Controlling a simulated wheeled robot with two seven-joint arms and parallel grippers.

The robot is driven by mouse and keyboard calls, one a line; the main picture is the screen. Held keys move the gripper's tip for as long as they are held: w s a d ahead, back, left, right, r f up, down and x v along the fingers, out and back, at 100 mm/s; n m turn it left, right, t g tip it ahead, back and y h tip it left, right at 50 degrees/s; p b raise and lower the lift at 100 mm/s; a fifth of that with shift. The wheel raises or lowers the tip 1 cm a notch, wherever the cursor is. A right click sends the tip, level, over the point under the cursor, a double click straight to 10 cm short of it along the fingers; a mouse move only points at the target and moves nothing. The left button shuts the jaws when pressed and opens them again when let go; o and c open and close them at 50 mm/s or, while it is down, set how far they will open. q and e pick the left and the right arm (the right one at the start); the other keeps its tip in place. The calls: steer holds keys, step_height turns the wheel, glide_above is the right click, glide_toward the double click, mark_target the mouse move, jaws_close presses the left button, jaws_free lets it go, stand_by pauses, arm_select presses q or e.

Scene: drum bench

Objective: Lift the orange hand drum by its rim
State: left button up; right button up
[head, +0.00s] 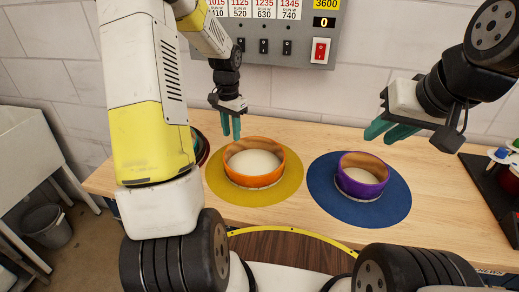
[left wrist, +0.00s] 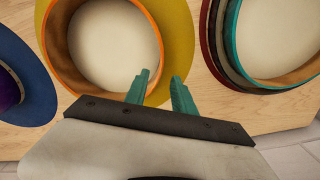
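The orange hand drum (head: 268,180) stands with its pale skin showing, on a round yellow mat (head: 222,186) on the bench. It also fills the upper left of the left wrist view (left wrist: 152,22). My left gripper (head: 231,134) points down above the drum's back-left side, empty. In the left wrist view its two teal fingers (left wrist: 160,88) are apart, with one near the orange rim and the other over the yellow mat. My right gripper (head: 385,132) is open and empty, up above the back of the purple drum.
A purple drum (head: 362,186) stands on a blue mat (head: 330,194) to the right. A teal-rimmed drum (left wrist: 236,50) sits beside the yellow mat, mostly hidden by my left arm in the head view. A grey control panel (head: 300,52) hangs behind the bench (head: 430,178).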

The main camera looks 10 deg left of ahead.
mark_target(232, 144)
arm_select(q)
steer(key=f, duration=0.5)
steer(key=shift+s+f, duration=0.2)
steer(key=shift+f, duration=0.1)
jaws_close()
stand_by(1.1)
